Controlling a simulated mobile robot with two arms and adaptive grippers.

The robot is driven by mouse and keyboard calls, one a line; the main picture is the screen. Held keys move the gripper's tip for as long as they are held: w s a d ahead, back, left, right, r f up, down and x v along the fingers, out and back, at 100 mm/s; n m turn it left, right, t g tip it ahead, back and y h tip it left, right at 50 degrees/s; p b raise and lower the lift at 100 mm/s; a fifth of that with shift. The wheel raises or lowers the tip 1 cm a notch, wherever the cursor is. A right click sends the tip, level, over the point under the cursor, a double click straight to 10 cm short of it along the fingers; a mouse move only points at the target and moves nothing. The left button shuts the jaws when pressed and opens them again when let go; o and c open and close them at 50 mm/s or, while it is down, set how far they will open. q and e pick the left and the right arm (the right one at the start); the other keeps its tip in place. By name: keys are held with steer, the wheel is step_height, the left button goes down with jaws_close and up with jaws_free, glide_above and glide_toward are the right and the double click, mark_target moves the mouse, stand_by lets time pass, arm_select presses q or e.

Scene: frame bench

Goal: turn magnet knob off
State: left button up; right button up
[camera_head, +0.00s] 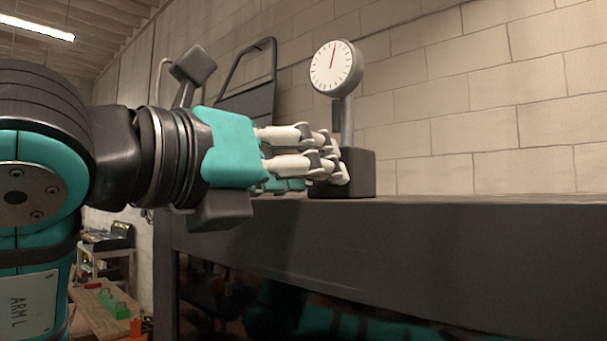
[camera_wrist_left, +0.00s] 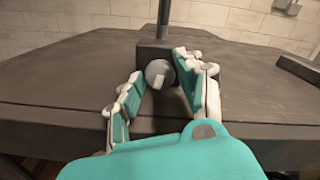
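A dark block-shaped magnet base (camera_head: 359,172) stands on the dark bench top, with a post rising to a round white dial (camera_head: 335,66) with a red needle. It also shows in the left wrist view (camera_wrist_left: 150,51). A round grey knob (camera_wrist_left: 159,73) with a light rectangular mark is on the block's front face. My left gripper (camera_head: 336,160) reaches in from the left beside the block. In the left wrist view its fingers (camera_wrist_left: 157,67) are spread on either side of the knob, the right one closer. I cannot tell whether they touch it. In the head view the fingers hide the knob.
The dark bench top (camera_head: 480,215) is clear to the right of the base. A dark flat object (camera_wrist_left: 299,69) lies at the right of the wrist view. A dark framed chair-like shape (camera_head: 250,98) stands behind, before a block wall. A lower wooden table (camera_head: 100,308) holds green parts.

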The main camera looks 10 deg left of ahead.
arm_select(q)
steer(key=shift+o, duration=1.1)
steer(key=shift+s+a, duration=0.1)
steer(key=shift+s, duration=0.05)
steer(key=v, duration=1.1)
steer(key=shift+s+a, duration=0.25)
steer(key=shift+s, duration=0.05)
steer(key=shift+r, duration=0.1)
